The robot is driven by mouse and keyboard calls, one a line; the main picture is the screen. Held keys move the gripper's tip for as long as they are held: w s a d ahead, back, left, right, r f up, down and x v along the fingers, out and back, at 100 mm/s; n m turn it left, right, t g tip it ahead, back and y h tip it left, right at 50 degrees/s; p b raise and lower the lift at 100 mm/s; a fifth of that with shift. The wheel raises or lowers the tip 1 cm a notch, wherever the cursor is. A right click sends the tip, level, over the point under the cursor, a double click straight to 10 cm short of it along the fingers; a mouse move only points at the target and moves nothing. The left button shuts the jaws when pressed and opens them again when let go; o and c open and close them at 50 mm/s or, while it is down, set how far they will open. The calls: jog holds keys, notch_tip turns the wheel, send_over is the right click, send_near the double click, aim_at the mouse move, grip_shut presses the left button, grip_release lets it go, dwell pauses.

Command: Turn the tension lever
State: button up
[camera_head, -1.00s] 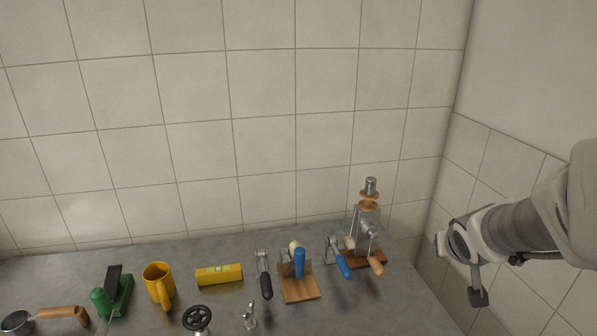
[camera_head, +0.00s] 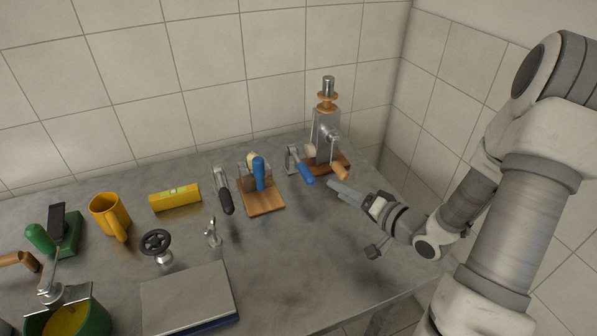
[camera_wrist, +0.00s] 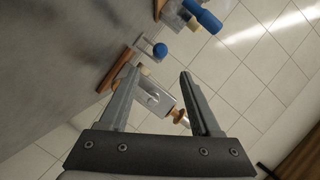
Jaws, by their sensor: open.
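Several levers stand on the grey bench, and I cannot tell by a label which is the tension lever. A metal device (camera_head: 325,132) with wooden discs on top sits on a wooden base; a short wooden handle (camera_head: 341,172) juts from its front. Left of it is a bracket lever with a blue handle (camera_head: 306,174). My gripper (camera_head: 333,188) is open and empty, its fingers just in front of the wooden handle and right of the blue one. In the wrist view my fingers (camera_wrist: 160,80) are spread, with the device's metal body (camera_wrist: 156,99) showing between them.
A blue-handled lever on a wooden board (camera_head: 264,203) and a black-handled lever (camera_head: 225,198) stand further left. The bench front right is clear.

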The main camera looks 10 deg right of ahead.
aim_at(299, 170)
jog(key=b+x, duration=0.2)
jog(key=x, duration=1.4)
jog(key=shift+a+f, duration=0.1)
jog(key=shift+a, duration=0.05)
grip_shut()
dwell(0.7)
